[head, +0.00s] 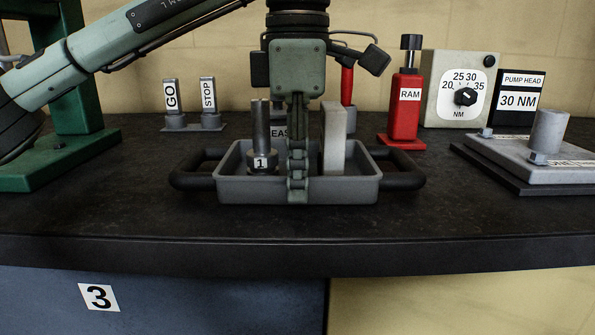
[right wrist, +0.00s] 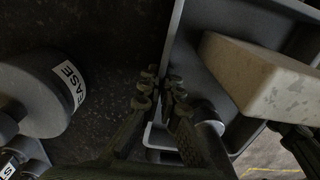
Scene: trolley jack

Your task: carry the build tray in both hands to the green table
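The build tray (head: 330,190) is a shallow grey tray on the dark bench, with a black handle at each end (head: 405,172). In it stand a dark round-based post marked 1 (head: 262,140) and a pale upright block (head: 335,140). My left gripper (head: 298,190) points down over the tray's middle, between post and block. It is seen edge-on, so its opening and any contact are unclear. My right gripper (right wrist: 160,85) shows in the right wrist view by the tray wall (right wrist: 172,55), with a narrow gap between its fingertips. I cannot make it out in the head view.
GO and STOP levers (head: 190,105), a red RAM cylinder (head: 404,105), a dial box (head: 460,90) and a grey plate fixture (head: 530,160) stand around. The bench front strip (head: 300,225) is clear.

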